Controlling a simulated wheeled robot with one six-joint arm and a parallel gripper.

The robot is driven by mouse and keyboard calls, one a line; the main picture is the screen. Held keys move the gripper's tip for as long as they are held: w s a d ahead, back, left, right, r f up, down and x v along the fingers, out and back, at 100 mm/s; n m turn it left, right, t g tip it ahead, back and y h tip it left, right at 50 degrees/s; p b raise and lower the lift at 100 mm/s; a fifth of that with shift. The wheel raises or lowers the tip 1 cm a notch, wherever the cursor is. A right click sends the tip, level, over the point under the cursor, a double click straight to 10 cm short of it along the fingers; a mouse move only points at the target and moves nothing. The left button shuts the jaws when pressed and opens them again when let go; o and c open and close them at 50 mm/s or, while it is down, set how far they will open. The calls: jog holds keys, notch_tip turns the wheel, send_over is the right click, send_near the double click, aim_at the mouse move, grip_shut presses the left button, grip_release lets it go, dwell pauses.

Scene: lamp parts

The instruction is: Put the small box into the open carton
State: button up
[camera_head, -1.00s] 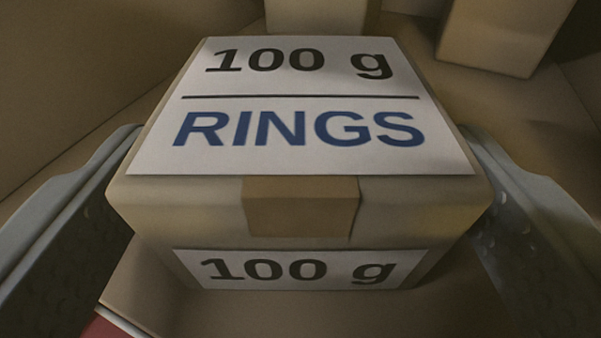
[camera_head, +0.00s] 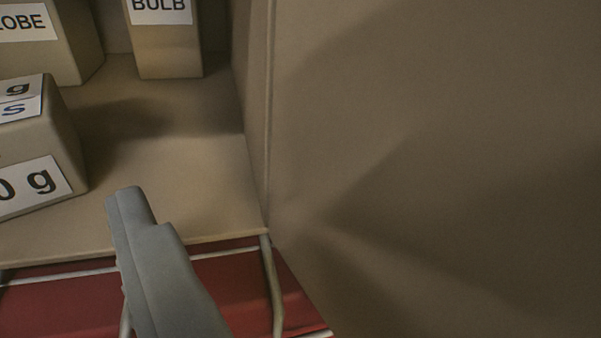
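The small box (camera_head: 36,160) is a tan box with white labels, cut off by the left edge of the view. Parts of its labels read "g", "S" and "0 g". It rests on the floor of the open carton (camera_head: 185,180), near the front edge. One grey finger of my gripper (camera_head: 130,210) shows to the right of the small box, with a gap between them. Nothing touches this finger's inner side, so my gripper looks open. The other finger is out of view.
Behind stand a box labelled "BULB" (camera_head: 165,45) and one whose label ends in "LOBE" (camera_head: 50,50). A large brown panel (camera_head: 430,170) fills the right side. A red surface (camera_head: 70,305) with pale strips lies in front of the carton. Floor right of the small box is clear.

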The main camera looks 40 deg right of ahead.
jog(key=s+f, duration=0.3)
jog(key=s, duration=0.7)
jog(key=s+f, duration=0.2)
jog(key=s, duration=0.8)
jog(key=s+f+t, duration=0.1)
jog(key=s+f, duration=1.2)
jog(key=s, duration=0.5)
jog(key=shift+f, duration=0.25)
